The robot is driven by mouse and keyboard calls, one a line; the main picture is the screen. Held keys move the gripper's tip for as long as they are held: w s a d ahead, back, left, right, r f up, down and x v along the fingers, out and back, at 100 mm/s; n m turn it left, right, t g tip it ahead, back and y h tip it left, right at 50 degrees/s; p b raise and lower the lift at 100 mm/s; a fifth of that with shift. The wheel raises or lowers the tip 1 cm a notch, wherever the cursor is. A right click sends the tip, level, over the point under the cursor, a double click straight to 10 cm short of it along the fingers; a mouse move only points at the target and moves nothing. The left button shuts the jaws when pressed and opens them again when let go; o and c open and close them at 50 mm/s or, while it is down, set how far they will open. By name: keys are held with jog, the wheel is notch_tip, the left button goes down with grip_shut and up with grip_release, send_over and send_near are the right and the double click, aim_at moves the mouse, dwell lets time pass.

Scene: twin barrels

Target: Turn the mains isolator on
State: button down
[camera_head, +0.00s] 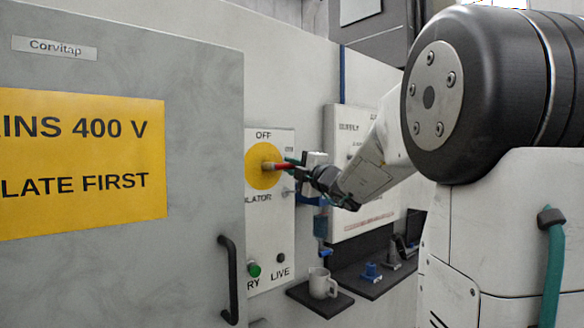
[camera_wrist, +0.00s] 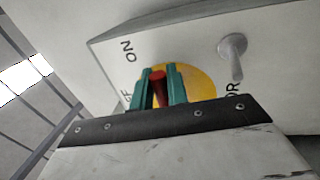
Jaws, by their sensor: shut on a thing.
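The mains isolator is a yellow round disc (camera_head: 260,178) with a red handle (camera_head: 274,166) on a pale panel, with OFF lettered above it. The disc (camera_wrist: 200,85) also shows in the wrist view, with ON lettered near the upper left and a partly hidden label below it. My gripper (camera_head: 286,165) reaches in from the right with its teal fingers at the red handle. In the wrist view the red handle (camera_wrist: 159,90) sits between the two fingers, which are shut on it. The handle's exact pointing is hard to tell.
A grey cabinet door (camera_head: 200,120) with a yellow warning sign and black pull handle (camera_head: 228,280) stands close at left. A metal peg (camera_wrist: 232,50) juts beside the disc. A green button (camera_head: 254,270) is below. A white mug (camera_head: 320,284) stands on a dark shelf (camera_head: 375,285).

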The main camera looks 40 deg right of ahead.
jog(key=shift+f, duration=0.15)
jog(key=c, duration=1.4)
grip_release()
jog(key=shift+c, duration=0.2)
jog(key=s+f, duration=0.1)
jog(key=s, duration=0.6)
jog(key=shift+s+f, duration=0.2)
jog(key=shift+s, duration=0.1)
